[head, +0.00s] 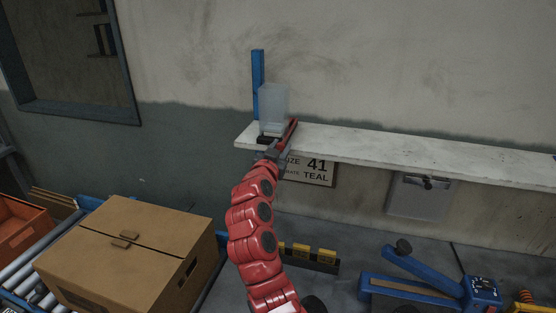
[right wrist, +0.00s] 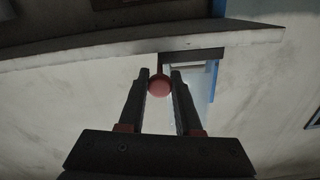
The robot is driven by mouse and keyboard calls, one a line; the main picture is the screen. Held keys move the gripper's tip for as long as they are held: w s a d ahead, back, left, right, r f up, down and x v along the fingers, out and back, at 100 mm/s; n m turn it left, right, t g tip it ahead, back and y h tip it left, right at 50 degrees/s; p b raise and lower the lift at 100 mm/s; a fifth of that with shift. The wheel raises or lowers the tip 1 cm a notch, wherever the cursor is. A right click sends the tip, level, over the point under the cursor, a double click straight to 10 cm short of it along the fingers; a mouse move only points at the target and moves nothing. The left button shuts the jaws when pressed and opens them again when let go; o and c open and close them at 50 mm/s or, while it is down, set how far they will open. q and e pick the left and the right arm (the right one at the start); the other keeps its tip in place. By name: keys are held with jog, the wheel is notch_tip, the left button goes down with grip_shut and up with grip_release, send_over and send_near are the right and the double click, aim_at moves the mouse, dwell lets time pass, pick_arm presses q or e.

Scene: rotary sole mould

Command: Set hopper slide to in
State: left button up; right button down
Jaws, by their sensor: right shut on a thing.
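The hopper (head: 272,104) is a pale translucent box by a blue post (head: 257,75) at the left end of the shelf. A dark slide (head: 264,139) shows low under it, partly hidden by my gripper. My right gripper (head: 266,154) is at the front of the slide, below the hopper. In the right wrist view its two fingers (right wrist: 161,80) are shut on a round red knob (right wrist: 158,86). A dark bar (right wrist: 192,54) runs beside the knob, in front of the pale hopper. How far the slide is in cannot be told. My left gripper is not in view.
The white shelf (head: 400,152) runs along the wall, with a size 41 teal sign (head: 318,168) below it. A grey box (head: 418,196) hangs under the shelf. A cardboard box (head: 130,250) stands on rollers at left. A blue lever device (head: 430,285) is at lower right.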

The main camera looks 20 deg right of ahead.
jog(key=shift+r, duration=0.15)
jog(key=c, duration=1)
grip_release()
jog(key=o, duration=0.4)
jog(key=shift+w, duration=0.15)
jog(key=shift+s+a+f+b, duration=0.25)
jog(key=shift+s+a+b, duration=0.05)
jog(key=shift+s, duration=0.2)
jog(key=b+v, duration=0.5)
jog(key=v, duration=1.1)
jog(key=shift+b, duration=0.3)
